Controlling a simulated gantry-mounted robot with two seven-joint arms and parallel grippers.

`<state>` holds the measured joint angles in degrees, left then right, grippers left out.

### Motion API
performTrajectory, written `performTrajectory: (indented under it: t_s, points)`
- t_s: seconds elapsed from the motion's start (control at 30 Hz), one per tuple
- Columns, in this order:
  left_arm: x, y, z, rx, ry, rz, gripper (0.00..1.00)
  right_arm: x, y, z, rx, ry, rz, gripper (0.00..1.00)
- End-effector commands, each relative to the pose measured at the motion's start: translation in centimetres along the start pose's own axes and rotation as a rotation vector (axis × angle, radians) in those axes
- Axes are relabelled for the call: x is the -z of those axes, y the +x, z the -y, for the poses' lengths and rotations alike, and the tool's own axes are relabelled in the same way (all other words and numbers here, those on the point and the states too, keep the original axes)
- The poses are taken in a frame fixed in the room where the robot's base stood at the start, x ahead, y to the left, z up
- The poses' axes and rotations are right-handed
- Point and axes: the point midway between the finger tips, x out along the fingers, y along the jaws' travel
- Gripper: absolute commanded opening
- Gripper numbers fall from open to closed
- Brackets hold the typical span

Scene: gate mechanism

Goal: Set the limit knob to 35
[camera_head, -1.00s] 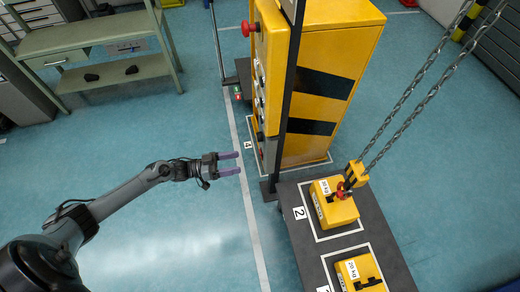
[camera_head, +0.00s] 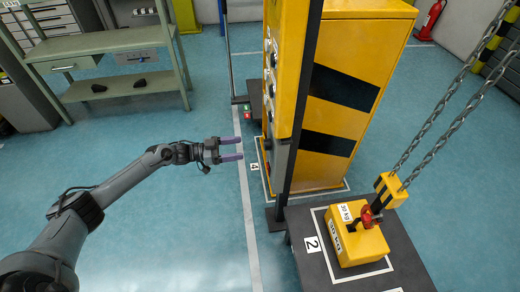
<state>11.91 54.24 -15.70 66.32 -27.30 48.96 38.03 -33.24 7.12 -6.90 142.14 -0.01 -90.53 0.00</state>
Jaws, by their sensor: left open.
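My left gripper (camera_head: 231,149) is open and empty, with its two purple fingers pointing right. It is in the air to the left of the tall yellow cabinet (camera_head: 345,50), apart from it. The cabinet's narrow front carries several small knobs and dials (camera_head: 270,62), seen at a steep angle. I cannot tell which one is the limit knob, and no scale or number on it can be read. My right gripper is not in view.
A dark post (camera_head: 298,110) stands at the cabinet's near edge. A yellow 30 kg weight (camera_head: 356,240) sits on a dark platform (camera_head: 306,262), hooked to hanging chains (camera_head: 450,130). A green bench (camera_head: 100,42) stands at the back left. The blue floor (camera_head: 110,135) between is clear.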

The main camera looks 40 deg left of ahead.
Motion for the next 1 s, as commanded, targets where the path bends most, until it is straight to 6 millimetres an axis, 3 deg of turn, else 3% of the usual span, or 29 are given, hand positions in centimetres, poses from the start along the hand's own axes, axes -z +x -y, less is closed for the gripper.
performTrajectory:
  t_s: [0.5,0.7,1.0]
  points:
    - [-0.2,7.8,0.0,-0.001,0.0,-0.002,0.71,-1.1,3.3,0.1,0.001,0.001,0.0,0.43]
    - [-0.1,9.1,0.0,0.0,-0.001,-0.001,0.71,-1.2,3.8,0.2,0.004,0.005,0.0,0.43]
    - [0.0,9.3,-0.1,0.0,-0.001,0.0,0.71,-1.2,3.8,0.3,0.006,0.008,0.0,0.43]
